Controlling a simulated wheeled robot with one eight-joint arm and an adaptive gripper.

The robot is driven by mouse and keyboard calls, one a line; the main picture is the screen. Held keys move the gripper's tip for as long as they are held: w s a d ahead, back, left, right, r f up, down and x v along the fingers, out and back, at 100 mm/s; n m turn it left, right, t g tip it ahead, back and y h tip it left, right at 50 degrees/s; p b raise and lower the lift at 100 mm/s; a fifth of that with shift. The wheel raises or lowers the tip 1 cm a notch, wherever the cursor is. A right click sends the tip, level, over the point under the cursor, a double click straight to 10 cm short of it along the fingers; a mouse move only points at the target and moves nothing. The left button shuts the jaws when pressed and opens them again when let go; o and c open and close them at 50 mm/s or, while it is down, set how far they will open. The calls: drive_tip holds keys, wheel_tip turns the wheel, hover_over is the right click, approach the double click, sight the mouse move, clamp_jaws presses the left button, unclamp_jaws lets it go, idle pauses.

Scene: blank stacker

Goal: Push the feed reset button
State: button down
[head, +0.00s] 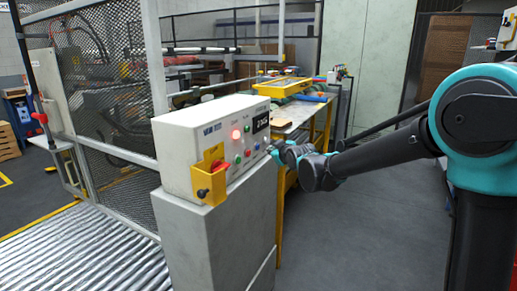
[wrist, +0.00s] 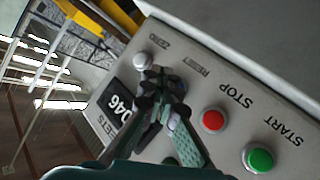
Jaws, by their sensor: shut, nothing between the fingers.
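The control panel (head: 212,138) is a light grey box on a pedestal. In the wrist view its face (wrist: 205,50) carries a label reading RESET (wrist: 192,69). The button belonging to that label is mostly or wholly hidden behind my gripper (wrist: 164,80). My gripper is shut and empty, its dark fingertips over the panel between the white ZERO button (wrist: 143,61) and the red STOP button (wrist: 213,120). I cannot tell whether the tips touch the panel. In the head view my gripper (head: 272,148) is at the right end of the panel face.
The green START button (wrist: 258,158) lies beyond STOP. A counter display (wrist: 120,104) reads 046. A yellow box with a red rotary switch (head: 211,180) projects from the panel's front. A mesh fence (head: 105,80) stands at left, a worktable (head: 290,112) behind. Floor at right is clear.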

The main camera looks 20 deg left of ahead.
drive_tip(key=shift+w+a, duration=0.1)
drive_tip(key=shift+a, duration=1)
drive_tip(key=shift+a, duration=0.15)
idle(0.6)
drive_tip(key=shift+a, duration=0.3)
drive_tip(key=shift+a, duration=0.5)
idle(0.8)
drive_tip(key=shift+d, duration=0.95)
drive_tip(key=shift+s+d, duration=0.2)
drive_tip(key=shift+d, duration=2.3)
